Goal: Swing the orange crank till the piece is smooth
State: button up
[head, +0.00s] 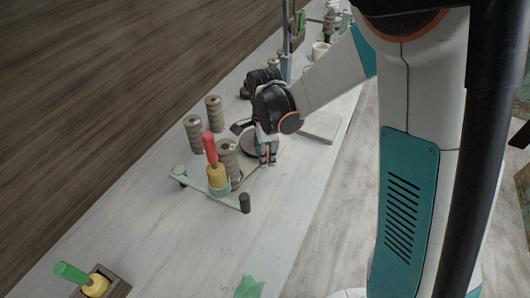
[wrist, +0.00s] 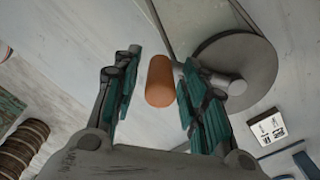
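The orange crank handle (wrist: 159,82) is a short upright-looking cylinder in the wrist view. A grey arm joins it to a round grey disc (wrist: 248,62) at its right. My gripper (wrist: 158,88) is open, with the handle between its two fingers and a gap visible on both sides. In the head view my gripper (head: 267,154) is low over the bench, with a bit of orange between the fingers. A ridged brown clay-like piece (head: 229,157) stands just left of it. I cannot tell which piece the crank turns.
A red-and-yellow tool (head: 213,161) stands in a pale green three-armed frame (head: 206,187) left of my gripper. Ridged pieces (head: 193,133) stand behind. A green-and-yellow tool (head: 82,280) sits in a box at front left. A grey slab (head: 320,127) lies to the right.

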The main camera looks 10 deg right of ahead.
jog(key=shift+r, duration=0.15)
notch_tip(320, 180, up, 12)
jog(key=shift+f, duration=0.15)
dwell(0.5)
dwell(0.4)
